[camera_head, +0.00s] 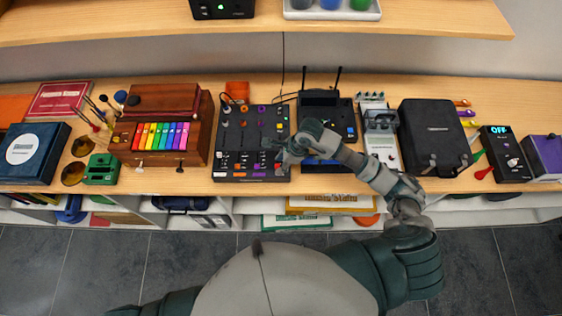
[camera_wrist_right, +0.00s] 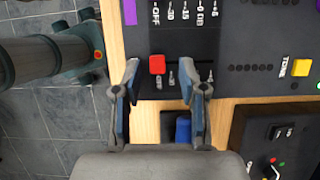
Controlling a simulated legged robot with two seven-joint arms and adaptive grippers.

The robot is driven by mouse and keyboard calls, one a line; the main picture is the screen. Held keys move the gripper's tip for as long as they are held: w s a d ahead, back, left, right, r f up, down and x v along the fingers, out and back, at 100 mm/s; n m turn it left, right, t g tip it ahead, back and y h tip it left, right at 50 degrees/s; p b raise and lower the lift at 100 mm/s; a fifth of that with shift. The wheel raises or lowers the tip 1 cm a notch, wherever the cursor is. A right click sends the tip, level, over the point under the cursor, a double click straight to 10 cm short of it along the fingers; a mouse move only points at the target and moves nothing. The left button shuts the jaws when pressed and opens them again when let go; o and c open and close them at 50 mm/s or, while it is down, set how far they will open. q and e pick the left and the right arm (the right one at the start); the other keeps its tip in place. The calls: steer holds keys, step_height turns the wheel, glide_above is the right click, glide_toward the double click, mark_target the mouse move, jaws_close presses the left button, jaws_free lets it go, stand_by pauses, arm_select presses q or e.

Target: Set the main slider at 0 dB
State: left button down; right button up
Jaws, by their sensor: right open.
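The dark mixer (camera_head: 238,150) with coloured slider caps lies on the wooden table, and its corner shows in the right wrist view (camera_wrist_right: 215,40). In that view a red slider cap (camera_wrist_right: 157,64) sits beside a mark reading OFF; the rest of its scale is partly hidden by a finger. A purple cap (camera_wrist_right: 130,12) shows at the top edge, near another scale with OFF, 0 dB and 5. My right gripper (camera_head: 287,157) is over the mixer's right front part. In the wrist view its fingers are open (camera_wrist_right: 168,72), with the red cap between the tips, nearer the left one. My left gripper is out of view.
A wooden box with coloured keys (camera_head: 160,135) stands left of the mixer. A dark device with antennas (camera_head: 325,110), a pale pedal (camera_head: 381,145) and a black case (camera_head: 435,135) stand to the right. A shelf (camera_head: 150,22) runs above the back.

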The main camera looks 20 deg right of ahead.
steer(key=shift+a, duration=0.3)
steer(key=shift+c, duration=0.4)
jaws_close()
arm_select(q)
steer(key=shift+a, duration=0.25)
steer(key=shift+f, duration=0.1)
arm_select(e)
steer(key=shift+w, duration=0.1)
